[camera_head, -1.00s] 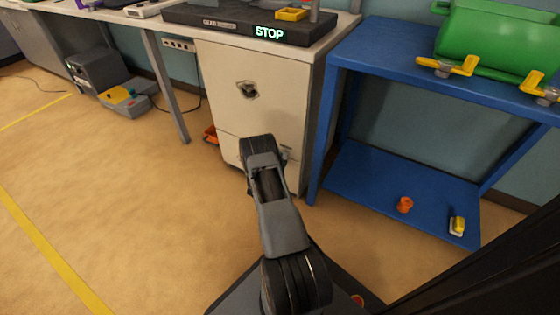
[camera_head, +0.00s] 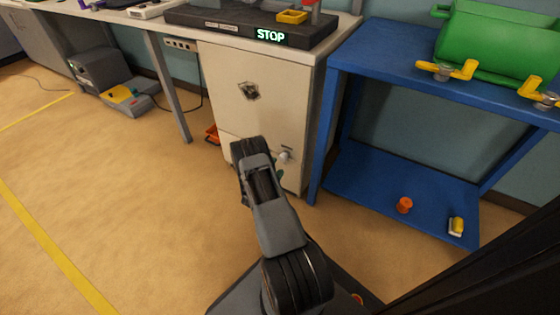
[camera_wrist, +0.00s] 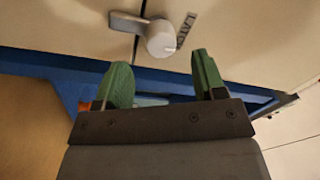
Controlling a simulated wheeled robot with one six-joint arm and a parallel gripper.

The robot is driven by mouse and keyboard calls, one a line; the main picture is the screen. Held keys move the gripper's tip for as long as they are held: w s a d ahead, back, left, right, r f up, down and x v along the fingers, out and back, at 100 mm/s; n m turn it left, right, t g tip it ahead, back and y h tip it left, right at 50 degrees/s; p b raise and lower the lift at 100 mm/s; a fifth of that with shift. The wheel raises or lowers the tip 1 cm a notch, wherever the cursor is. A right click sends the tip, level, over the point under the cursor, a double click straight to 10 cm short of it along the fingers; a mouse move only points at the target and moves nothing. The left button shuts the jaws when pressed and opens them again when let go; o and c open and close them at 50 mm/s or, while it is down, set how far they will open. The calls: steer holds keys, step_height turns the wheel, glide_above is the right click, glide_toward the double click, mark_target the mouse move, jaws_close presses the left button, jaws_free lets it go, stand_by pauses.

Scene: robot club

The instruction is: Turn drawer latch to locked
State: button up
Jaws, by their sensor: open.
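The drawer latch (camera_head: 285,156) is a small pale grey knob on the lower front of the cream cabinet (camera_head: 262,75). My gripper (camera_wrist: 162,72) is open and empty. Its two green fingers sit just below the latch in the wrist view, apart from it. In the head view my arm hides most of the gripper; only a bit of green shows below the latch.
A blue shelf stand (camera_head: 385,60) stands close on the right, with a green container (camera_head: 495,40) on top and an orange piece (camera_head: 404,205) on its lower shelf. A bench leg (camera_head: 168,90) is at the left. Open floor (camera_head: 110,190) lies to the left.

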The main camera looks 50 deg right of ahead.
steer(key=p+v, duration=0.2)
steer(key=v, duration=0.7)
steer(key=shift+a, duration=0.1)
steer(key=s+a+r+m+g+y+p, duration=0.25)
steer(key=r+m+g+p, duration=0.5)
steer(key=r, duration=1.15)
steer(key=s+a+r+m+g+y+p, duration=0.1)
steer(key=a+r+m+g+y+p, duration=0.15)
steer(key=r+m+p, duration=1.05)
steer(key=s+a+r+m+t+y+p, duration=0.3)
steer(key=a+r+m, duration=0.4)
steer(key=r, duration=0.5)
steer(key=s+a+r+m+t+y+p, duration=0.3)
steer(key=a+r+m+y+p, duration=0.2)
steer(key=r, duration=0.8)
steer(key=s+a+r+m+t+y+p, duration=0.3)
steer(key=a+r+m, duration=0.5)
steer(key=r+m, duration=0.3)
steer(key=s+r+y+p, duration=0.1)
steer(key=y+p, duration=0.1)
steer(key=p, duration=0.1)
steer(key=shift+a+r, duration=0.35)
steer(key=shift+r, duration=0.05)
